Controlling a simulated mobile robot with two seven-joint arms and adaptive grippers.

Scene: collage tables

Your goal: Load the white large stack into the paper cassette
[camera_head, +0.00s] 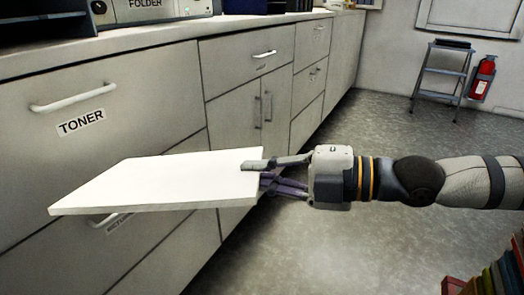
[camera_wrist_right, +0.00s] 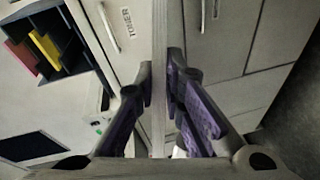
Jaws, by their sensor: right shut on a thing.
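The white large stack (camera_head: 160,182) is a flat slab of paper in the head view, held roughly level in front of the drawers. My right gripper (camera_head: 258,170) comes in from the right and is shut on the stack's right edge. In the right wrist view the stack (camera_wrist_right: 159,60) shows edge-on as a thin pale strip between the purple-padded fingers of my right gripper (camera_wrist_right: 160,100). My left gripper is in neither view. I see no paper cassette that I can make out.
A long cabinet with a drawer labelled TONER (camera_head: 82,122) stands behind the stack, under a countertop (camera_head: 170,33). A machine labelled FOLDER (camera_head: 150,8) sits on top. A step ladder (camera_head: 440,80) and fire extinguisher (camera_head: 483,78) stand far right. The middle floor (camera_head: 330,245) is clear.

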